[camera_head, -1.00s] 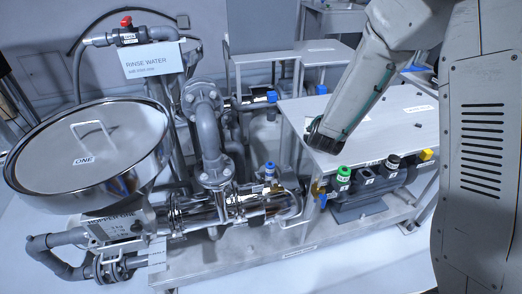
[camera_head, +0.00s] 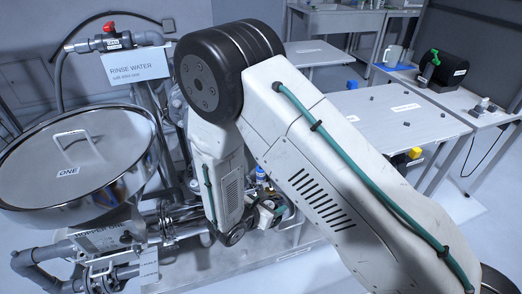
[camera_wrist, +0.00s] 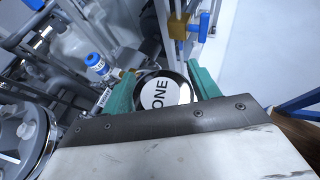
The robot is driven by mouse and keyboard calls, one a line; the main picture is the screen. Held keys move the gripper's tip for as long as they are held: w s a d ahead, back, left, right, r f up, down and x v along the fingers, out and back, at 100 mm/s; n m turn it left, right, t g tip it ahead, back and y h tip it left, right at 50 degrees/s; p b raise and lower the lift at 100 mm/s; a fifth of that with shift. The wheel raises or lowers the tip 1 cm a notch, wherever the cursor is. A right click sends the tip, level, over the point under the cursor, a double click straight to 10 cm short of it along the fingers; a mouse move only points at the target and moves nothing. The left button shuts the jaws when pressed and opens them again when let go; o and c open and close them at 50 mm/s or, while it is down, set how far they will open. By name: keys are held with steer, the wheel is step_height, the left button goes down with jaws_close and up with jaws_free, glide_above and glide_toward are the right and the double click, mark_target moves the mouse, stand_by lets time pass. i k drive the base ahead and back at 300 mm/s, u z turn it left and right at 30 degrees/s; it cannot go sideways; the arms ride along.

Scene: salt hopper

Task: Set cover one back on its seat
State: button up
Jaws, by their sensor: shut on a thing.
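My gripper (camera_wrist: 164,78) shows in the wrist view with its two green fingers on either side of a round piece marked ONE, cover one (camera_wrist: 160,94). It has a shiny metal rim and a white label, and the fingers are shut on it. In the head view my arm reaches down over the pipework, and its links largely hide the gripper and the cover. I cannot make out the cover's seat. A large steel lid (camera_head: 75,150), also labelled ONE, lies on the hopper at the left.
A blue-capped valve (camera_wrist: 96,62) is left of the gripper, and a yellow fitting with a blue handle (camera_wrist: 178,22) is ahead. A flanged pipe (camera_wrist: 30,135) is at lower left. A grey table (camera_head: 385,125) stands behind my arm. Clear floor shows at the wrist view's right.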

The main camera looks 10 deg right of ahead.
mark_target(266, 189)
steer(key=i, duration=0.95)
steer(key=z, duration=0.05)
